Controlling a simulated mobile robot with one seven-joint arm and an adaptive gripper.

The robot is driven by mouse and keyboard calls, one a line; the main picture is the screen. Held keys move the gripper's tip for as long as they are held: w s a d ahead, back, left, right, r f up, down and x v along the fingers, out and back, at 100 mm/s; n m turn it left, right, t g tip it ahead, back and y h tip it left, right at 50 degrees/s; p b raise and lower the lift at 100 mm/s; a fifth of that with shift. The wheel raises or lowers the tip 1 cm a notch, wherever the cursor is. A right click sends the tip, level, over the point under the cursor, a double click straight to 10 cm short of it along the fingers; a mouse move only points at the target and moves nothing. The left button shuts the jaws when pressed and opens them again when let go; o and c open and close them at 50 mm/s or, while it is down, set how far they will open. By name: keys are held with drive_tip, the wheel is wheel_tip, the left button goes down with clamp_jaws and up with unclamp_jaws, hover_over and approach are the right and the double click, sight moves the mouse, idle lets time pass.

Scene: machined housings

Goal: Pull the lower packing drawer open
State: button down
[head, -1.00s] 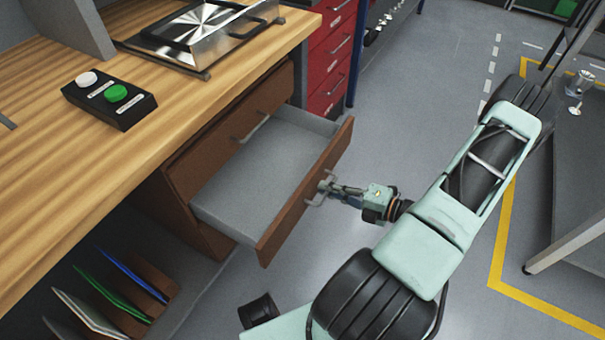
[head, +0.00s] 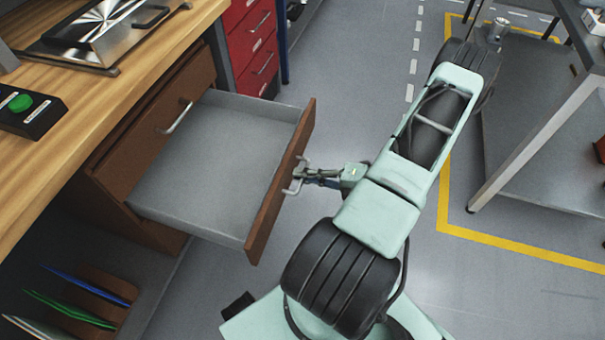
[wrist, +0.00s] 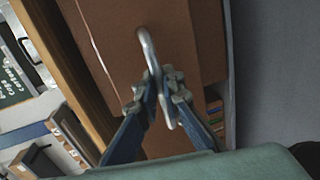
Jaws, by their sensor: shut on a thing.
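The lower packing drawer (head: 215,163) stands far out from the wooden workbench in the head view. Its grey inside is empty, and its brown front faces my arm. My gripper (head: 300,177) is at the outer side of that front, shut on the drawer's metal handle (head: 292,189). In the wrist view my gripper (wrist: 160,97) has its fingers closed around the bar of the handle (wrist: 147,45), against the brown drawer front (wrist: 185,30). The upper drawer (head: 150,125), with its own handle (head: 178,118), is closed.
The wooden bench top (head: 95,100) holds a metal fixture (head: 110,32) and a black box with a green button (head: 22,103). A red cabinet (head: 252,40) stands behind. A grey table (head: 550,140) is at the right. Grey floor lies clear between the table and my arm.

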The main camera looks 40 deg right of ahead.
idle(0.3)
drive_tip(key=c, duration=2.1)
unclamp_jaws()
drive_tip(key=v, duration=1.2)
